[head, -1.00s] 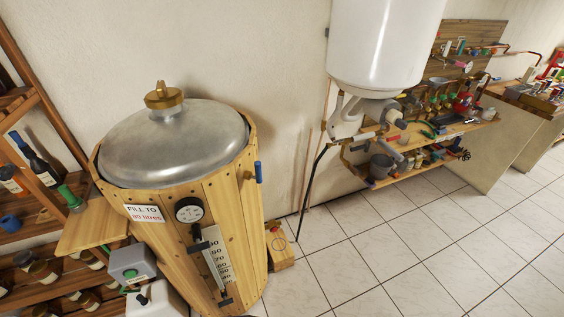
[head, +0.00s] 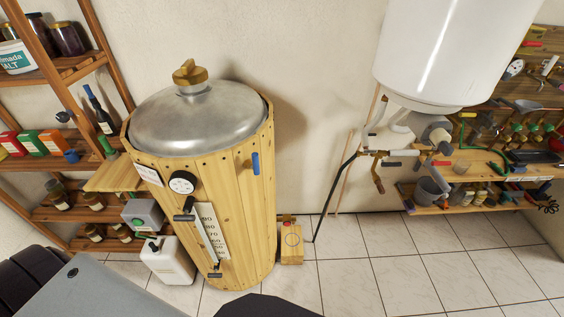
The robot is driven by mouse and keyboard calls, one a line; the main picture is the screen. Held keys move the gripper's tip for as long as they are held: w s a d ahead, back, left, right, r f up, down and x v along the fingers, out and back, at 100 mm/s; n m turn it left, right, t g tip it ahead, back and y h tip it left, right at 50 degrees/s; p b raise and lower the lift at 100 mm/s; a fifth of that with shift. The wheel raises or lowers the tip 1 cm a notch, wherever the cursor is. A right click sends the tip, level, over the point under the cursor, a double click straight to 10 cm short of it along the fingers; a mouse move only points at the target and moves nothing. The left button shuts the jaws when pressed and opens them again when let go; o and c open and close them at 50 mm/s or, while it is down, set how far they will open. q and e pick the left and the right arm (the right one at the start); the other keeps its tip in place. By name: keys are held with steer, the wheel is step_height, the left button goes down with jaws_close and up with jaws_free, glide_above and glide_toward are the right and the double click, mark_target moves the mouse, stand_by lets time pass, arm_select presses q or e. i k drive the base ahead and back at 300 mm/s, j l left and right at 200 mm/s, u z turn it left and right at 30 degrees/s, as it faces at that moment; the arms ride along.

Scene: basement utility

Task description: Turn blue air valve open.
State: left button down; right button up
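A blue lever handle (head: 256,163) sits on the upper right side of the wooden barrel vessel (head: 245,215). The handle stands upright, and the fitting behind it is too small to make out. The vessel has a domed metal lid (head: 195,125) with a brass cap (head: 189,72). Neither of my grippers shows in the head view. Grey and black parts of my own body fill the lower left corner, apart from the handle.
A wooden shelf (head: 90,215) with bottles and jars stands at the left. A white jug (head: 168,262) and a small wooden box (head: 291,242) stand beside the vessel. A white tank (head: 440,50) with pipes hangs at the right. The tiled floor (head: 400,275) is clear at front right.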

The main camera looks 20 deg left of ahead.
mark_target(256, 167)
steer(key=l+u, duration=0.15)
steer(key=l, duration=0.5)
steer(key=k+l+u, duration=0.15)
steer(key=l, duration=0.8)
steer(key=k+j, duration=0.15)
steer(key=k+u, duration=0.05)
